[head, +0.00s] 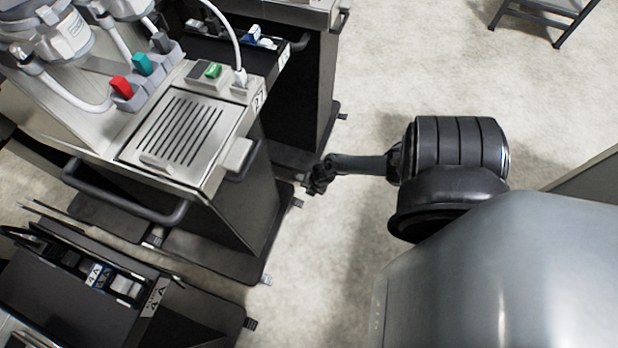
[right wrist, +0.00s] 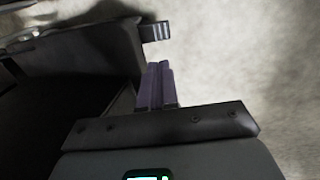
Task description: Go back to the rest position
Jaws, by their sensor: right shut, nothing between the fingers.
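My right arm comes in from the right in the head view, and its small dark gripper (head: 317,179) is over the floor, just right of the dispenser cabinet's lower edge. In the right wrist view the two purple-grey fingers (right wrist: 157,84) are together with nothing between them. My left gripper is not in either view.
A dispenser station with a slatted drip tray (head: 178,137), red lever (head: 121,87) and teal lever (head: 142,64) stands left of my gripper. A dark cart (head: 70,300) is at lower left. A stool (head: 545,15) is at upper right. Open floor (head: 420,70) lies between.

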